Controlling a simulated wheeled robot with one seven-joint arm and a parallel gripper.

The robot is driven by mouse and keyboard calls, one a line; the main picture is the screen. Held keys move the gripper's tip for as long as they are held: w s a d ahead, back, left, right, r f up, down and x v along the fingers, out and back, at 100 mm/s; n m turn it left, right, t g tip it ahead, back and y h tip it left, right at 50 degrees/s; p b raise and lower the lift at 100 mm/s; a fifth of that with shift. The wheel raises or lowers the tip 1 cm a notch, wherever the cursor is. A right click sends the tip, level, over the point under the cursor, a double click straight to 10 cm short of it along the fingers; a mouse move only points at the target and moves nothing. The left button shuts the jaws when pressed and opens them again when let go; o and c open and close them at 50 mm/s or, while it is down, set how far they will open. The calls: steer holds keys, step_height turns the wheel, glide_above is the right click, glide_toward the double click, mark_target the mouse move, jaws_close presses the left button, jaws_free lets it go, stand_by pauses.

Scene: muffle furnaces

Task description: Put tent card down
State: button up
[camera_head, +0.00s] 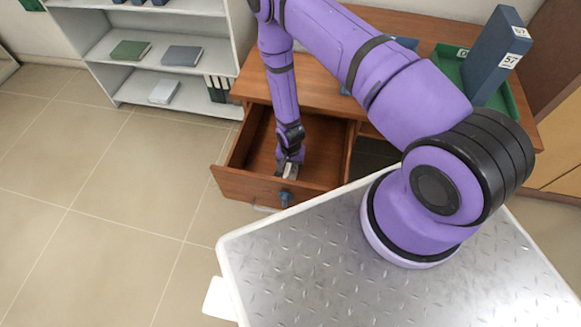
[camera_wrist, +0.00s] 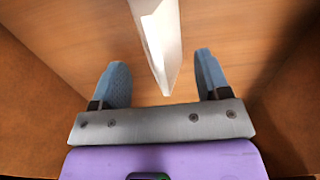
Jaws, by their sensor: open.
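The white tent card (camera_wrist: 158,35) stands between my fingers in the wrist view, its narrow end toward my gripper. It looks to be on the wooden floor of the open drawer. My gripper (camera_wrist: 160,75) is open, with a blue-grey finger on each side of the card and gaps showing to both. In the head view my gripper (camera_head: 289,172) reaches down inside the drawer (camera_head: 243,187). The card (camera_head: 290,169) is a small pale patch there, partly hidden by my gripper.
The drawer walls stand close around my gripper. The wooden desk (camera_head: 325,88) above holds a green tray (camera_head: 447,66) and a tall blue binder (camera_head: 492,58) labelled 57. A grey shelf (camera_head: 98,53) with books and binders stands at left. The tiled floor at left is clear.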

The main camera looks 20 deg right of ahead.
step_height(320, 180, up, 8)
stand_by(0.4)
step_height(320, 180, up, 9)
glide_above(290, 165)
steer(key=w, duration=0.4)
step_height(290, 165, up, 10)
steer(key=w+n+t, duration=0.1)
steer(key=w+n, duration=0.1)
steer(key=w, duration=0.1)
step_height(290, 165, up, 20)
steer(key=s+d+n+t, duration=0.1)
steer(key=s+d, duration=0.1)
steer(key=d, duration=0.1)
steer(key=s+d+r+n+t, duration=0.1)
steer(key=s+r, duration=0.4)
steer(key=r, duration=0.4)
steer(key=s+d+r+n+t, duration=0.1)
steer(key=s+r, duration=0.4)
steer(key=r, duration=0.3)
steer(key=s+d+r+n, duration=0.1)
steer(key=s+r, duration=0.3)
steer(key=s, duration=0.4)
steer(key=s+d+r+n+t, duration=0.1)
steer(key=s+r, duration=0.3)
steer(key=s, duration=0.4)
steer(key=shift+c, duration=0.2)
